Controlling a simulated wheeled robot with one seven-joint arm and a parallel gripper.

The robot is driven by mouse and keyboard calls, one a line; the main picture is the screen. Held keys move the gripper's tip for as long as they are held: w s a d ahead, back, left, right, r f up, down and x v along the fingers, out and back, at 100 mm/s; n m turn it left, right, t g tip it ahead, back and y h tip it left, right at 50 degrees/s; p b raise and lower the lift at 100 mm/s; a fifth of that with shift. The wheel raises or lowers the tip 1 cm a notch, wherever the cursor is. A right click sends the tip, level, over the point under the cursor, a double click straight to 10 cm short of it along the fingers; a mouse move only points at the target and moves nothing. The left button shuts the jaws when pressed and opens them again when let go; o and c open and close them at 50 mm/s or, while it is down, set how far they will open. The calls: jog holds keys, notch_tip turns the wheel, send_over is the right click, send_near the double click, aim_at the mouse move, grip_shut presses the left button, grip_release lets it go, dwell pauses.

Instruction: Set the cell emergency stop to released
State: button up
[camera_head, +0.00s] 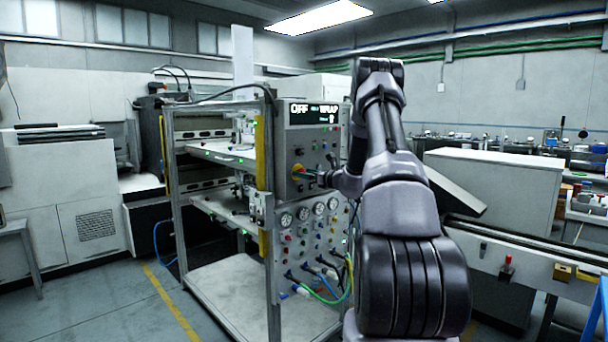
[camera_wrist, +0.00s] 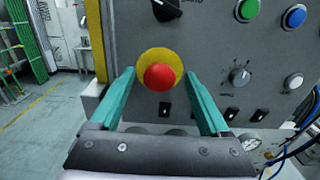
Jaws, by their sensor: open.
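The emergency stop is a red mushroom button on a yellow round collar (camera_wrist: 160,76), on the grey control panel (camera_wrist: 215,65) in the wrist view. My gripper (camera_wrist: 163,78) is open, with one teal finger on each side of the button. The fingers look apart from the button; whether either touches it I cannot tell. In the head view my gripper (camera_head: 306,172) is at the panel's lower part, below the display (camera_head: 314,114), and the button is hard to make out there.
A black rotary switch (camera_wrist: 168,8) sits above the button. Green (camera_wrist: 247,9) and blue (camera_wrist: 294,16) buttons and a dial (camera_wrist: 240,75) are to the right. Gauges (camera_head: 303,213) and hoses (camera_head: 325,285) are below the panel. Open floor (camera_head: 130,300) lies to the left.

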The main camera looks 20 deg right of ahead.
jog(key=shift+w+a, duration=0.15)
jog(key=shift+w, duration=0.2)
grip_shut()
dwell(1.2)
